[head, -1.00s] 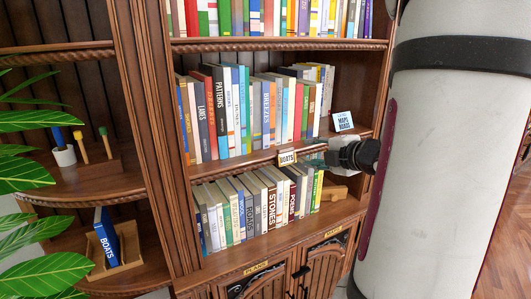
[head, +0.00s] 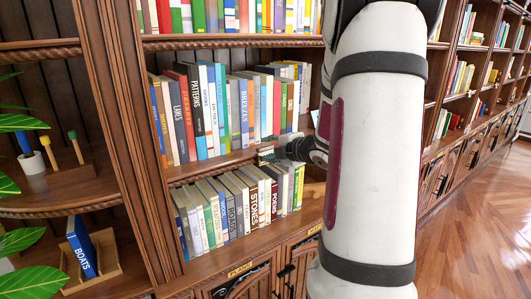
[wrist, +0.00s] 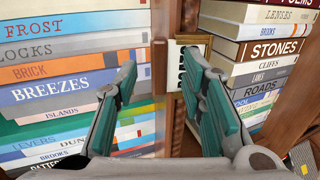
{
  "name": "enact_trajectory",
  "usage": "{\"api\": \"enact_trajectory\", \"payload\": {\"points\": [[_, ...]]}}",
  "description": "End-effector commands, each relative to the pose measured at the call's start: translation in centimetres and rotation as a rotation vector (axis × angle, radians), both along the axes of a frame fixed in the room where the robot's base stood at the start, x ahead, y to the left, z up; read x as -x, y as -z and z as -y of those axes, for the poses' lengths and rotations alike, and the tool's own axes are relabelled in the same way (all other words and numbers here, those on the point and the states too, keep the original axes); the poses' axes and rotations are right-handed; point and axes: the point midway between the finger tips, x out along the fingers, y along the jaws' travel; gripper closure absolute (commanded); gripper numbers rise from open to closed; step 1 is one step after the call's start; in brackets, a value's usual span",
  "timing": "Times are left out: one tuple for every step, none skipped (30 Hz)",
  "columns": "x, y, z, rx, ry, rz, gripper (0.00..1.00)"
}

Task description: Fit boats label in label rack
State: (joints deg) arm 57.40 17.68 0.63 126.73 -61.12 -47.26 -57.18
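The boats label (wrist: 183,70), a pale card with dark lettering and a gold-edged border, shows in the wrist view at the shelf edge. My right finger covers much of it, so its word is only partly visible. My gripper (wrist: 160,66) has its two teal-padded fingers spread apart, with the label beyond and partly between the tips. I cannot tell whether a finger touches it. In the head view my gripper (head: 268,155) is at the front edge of the middle shelf, and the label is mostly hidden there. I cannot make out the label rack separately.
Book rows fill the shelf above (head: 225,110) and the shelf below (head: 240,210) my gripper. A blue BOATS book (head: 82,247) leans in a wooden holder at lower left. Plant leaves (head: 15,190) hang at the left edge. Open floor (head: 470,235) lies at right.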

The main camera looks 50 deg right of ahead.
Motion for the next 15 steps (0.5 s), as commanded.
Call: {"api": "enact_trajectory", "payload": {"points": [[-0.01, -0.02, 0.01, 0.0, 0.0, 0.0, 0.63], [0.0, -0.02, 0.01, 0.0, 0.0, 0.0, 0.63], [0.0, -0.02, 0.0, 0.0, 0.0, 0.0, 0.63], [0.01, -0.04, 0.0, 0.0, 0.0, 0.0, 0.63], [0.01, -0.04, 0.0, 0.0, 0.0, 0.0, 0.63], [0.02, -0.03, 0.0, 0.0, 0.0, 0.0, 0.72], [0.02, -0.03, 0.0, 0.0, 0.0, 0.0, 0.79], [0.02, -0.03, 0.0, 0.0, 0.0, 0.0, 0.86], [0.03, -0.04, -0.01, 0.0, 0.0, 0.0, 0.95], [0.03, -0.03, 0.0, 0.0, 0.0, 0.0, 1.0], [0.03, -0.03, -0.01, 0.0, 0.0, 0.0, 1.0], [0.03, -0.03, -0.01, 0.0, 0.0, 0.0, 1.0], [0.03, -0.03, 0.0, 0.0, 0.0, 0.0, 1.0], [0.03, -0.02, -0.01, 0.0, 0.0, 0.0, 1.0], [0.03, -0.03, -0.01, 0.0, 0.0, 0.0, 1.0]]}}
